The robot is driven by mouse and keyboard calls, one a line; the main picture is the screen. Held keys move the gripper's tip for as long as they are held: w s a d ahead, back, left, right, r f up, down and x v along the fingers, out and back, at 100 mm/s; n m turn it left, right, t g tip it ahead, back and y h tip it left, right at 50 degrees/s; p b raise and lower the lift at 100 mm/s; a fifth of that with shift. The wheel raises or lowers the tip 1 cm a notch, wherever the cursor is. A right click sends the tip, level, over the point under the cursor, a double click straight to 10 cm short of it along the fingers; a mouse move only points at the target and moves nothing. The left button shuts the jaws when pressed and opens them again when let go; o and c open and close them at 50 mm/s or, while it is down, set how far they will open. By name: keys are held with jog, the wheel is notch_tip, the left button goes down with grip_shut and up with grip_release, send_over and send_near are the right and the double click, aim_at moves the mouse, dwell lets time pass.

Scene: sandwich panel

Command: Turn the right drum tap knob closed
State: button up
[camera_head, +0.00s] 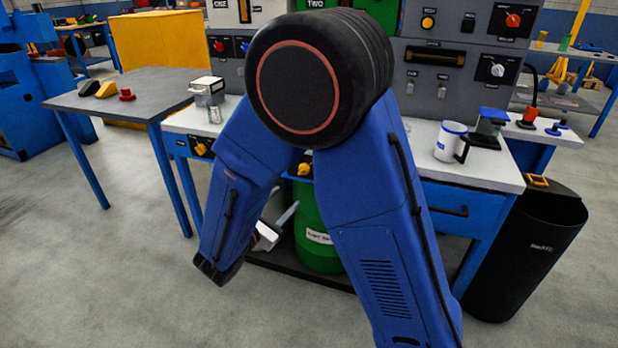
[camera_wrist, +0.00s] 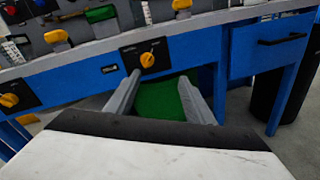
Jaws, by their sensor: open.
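A yellow knob (camera_wrist: 147,60) sits on a black plate on the blue bench front, near the upper middle of the wrist view. A second yellow knob (camera_wrist: 8,100) is on another black plate at the far left. In the head view, the left knob (camera_head: 200,149) shows left of my arm and the right knob (camera_head: 303,169) shows between my arm links. My gripper (camera_wrist: 160,77) is open, its grey fingers apart and empty. The left fingertip appears just below the right knob; I cannot tell whether they touch. In the head view my arm partly hides the gripper (camera_head: 288,213).
A green drum (camera_head: 320,235) stands under the bench, behind the fingers. A white mug (camera_head: 451,142) stands on the bench top. A black bin (camera_head: 525,250) is at the right and a grey side table (camera_head: 110,97) at the left. The floor in front is clear.

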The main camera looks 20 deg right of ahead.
aim_at(301, 172)
jog(key=shift+n+t+y, duration=0.4)
jog(key=shift+n+t, duration=0.4)
jog(key=x, duration=0.5)
jog(key=w+a+x, duration=0.1)
jog(key=x, duration=0.4)
jog(key=f+x, duration=0.1)
jog(key=x, duration=0.5)
jog(key=shift+w+a, duration=0.1)
jog(key=shift+a, duration=0.2)
jog(key=c, duration=1)
